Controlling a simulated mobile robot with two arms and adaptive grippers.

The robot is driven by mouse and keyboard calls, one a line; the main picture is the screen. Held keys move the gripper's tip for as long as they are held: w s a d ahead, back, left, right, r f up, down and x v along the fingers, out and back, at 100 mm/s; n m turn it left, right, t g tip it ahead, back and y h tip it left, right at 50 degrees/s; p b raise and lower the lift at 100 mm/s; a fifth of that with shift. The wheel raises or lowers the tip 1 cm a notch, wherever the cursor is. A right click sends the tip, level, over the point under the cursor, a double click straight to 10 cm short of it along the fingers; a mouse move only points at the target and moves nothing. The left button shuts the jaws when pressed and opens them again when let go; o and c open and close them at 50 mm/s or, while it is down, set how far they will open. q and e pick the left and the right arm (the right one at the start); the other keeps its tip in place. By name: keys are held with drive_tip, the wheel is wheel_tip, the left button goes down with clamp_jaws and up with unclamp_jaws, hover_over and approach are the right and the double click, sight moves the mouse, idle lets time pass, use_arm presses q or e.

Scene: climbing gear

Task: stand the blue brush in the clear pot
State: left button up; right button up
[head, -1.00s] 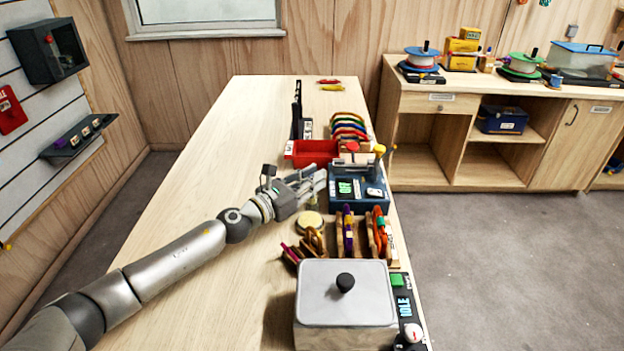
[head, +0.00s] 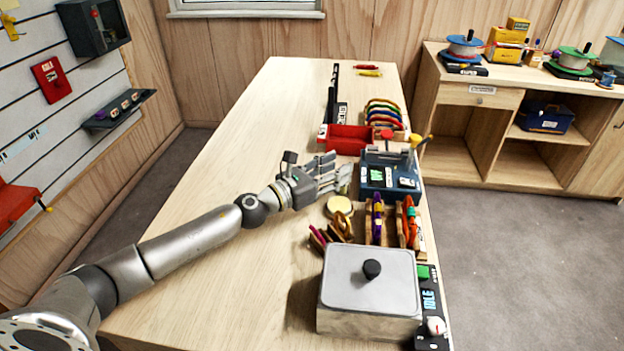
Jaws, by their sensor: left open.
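My left gripper (head: 343,172) is open above the table, just left of the blue device with a green display (head: 390,175). Its fingers are spread and point right; a small pale thing shows at the fingertips, too small to name. I cannot make out the blue brush or the clear pot for certain; either may be hidden by the gripper. My right gripper is not in view.
A lidded metal box (head: 370,290) stands at the table's near right. A round cream disc (head: 339,205) and racks of coloured gear (head: 378,220) lie behind it. A red bin (head: 350,139) stands farther back. The table's left side (head: 230,150) is bare.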

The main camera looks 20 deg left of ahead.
use_arm(q)
drive_tip(key=v, duration=0.9)
drive_tip(key=shift+r, duration=0.1)
drive_tip(key=shift+w, duration=0.1)
idle(0.4)
